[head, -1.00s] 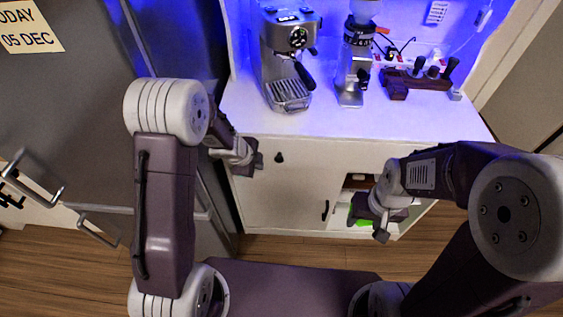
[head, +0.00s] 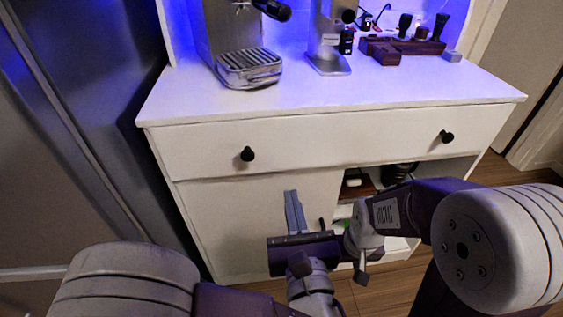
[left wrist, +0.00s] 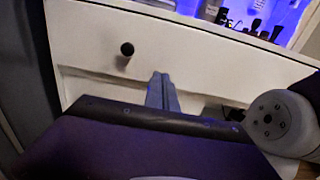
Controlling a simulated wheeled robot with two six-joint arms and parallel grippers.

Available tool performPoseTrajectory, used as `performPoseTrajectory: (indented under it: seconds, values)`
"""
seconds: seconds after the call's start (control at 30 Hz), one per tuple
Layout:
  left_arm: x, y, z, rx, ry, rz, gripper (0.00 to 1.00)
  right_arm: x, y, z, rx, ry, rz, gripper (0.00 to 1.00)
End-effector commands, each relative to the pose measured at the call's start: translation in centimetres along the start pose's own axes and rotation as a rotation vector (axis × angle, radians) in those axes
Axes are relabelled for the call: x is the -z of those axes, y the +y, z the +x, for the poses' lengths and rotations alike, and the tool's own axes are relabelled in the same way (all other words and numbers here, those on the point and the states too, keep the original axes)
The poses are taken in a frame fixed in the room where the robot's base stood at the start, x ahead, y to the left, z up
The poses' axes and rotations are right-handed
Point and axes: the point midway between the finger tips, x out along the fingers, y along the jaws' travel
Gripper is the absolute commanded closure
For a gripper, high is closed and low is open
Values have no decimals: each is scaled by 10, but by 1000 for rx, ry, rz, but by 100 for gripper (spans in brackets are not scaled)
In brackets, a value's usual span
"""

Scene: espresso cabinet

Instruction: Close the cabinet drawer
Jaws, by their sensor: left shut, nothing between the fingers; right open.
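The cabinet drawer (head: 340,139) is a wide white front under the worktop, with a left black knob (head: 247,154) and a right black knob (head: 447,137). Its front looks nearly level with the worktop edge; I cannot tell how large any gap is. The left wrist view shows the drawer front (left wrist: 190,60) and its left knob (left wrist: 127,49). My left gripper (head: 293,208) is shut and empty, its fingers pointing up before the door below the drawer, right of the left knob. Its fingers (left wrist: 162,92) show in the wrist view. My right gripper (head: 360,272) is open, low by the shelf, partly hidden.
The white worktop (head: 400,85) carries an espresso machine (head: 248,70), a grinder (head: 328,55) and a wooden tool stand (head: 400,49). An open shelf (head: 360,186) lies under the drawer's right half. A dark fridge stands close on the left.

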Motion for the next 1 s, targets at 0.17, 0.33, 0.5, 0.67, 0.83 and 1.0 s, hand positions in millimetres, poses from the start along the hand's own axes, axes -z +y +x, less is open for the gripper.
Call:
performPoseTrajectory:
  seconds: [0.17, 0.33, 0.5, 0.67, 0.83, 1.0]
  values:
    - [4, 2, 33, -9, 1, -3, 100, -1, 0, 13, 0, 0, 0, 48]
    - [4, 3, 71, -9, 1, -2, 100, -3, 0, 24, 0, -1, 0, 48]
    - [5, 2, 105, -7, 1, -3, 100, -4, 1, 35, 0, -1, 0, 48]
    - [3, 1, 126, -4, 2, -2, 100, -4, 1, 41, 0, -1, 0, 48]
    - [2, 1, 134, -2, 2, 0, 100, -4, 1, 42, 0, -1, 0, 48]
    - [1, 1, 134, -1, 3, 0, 100, -4, 1, 42, 0, -1, 0, 48]
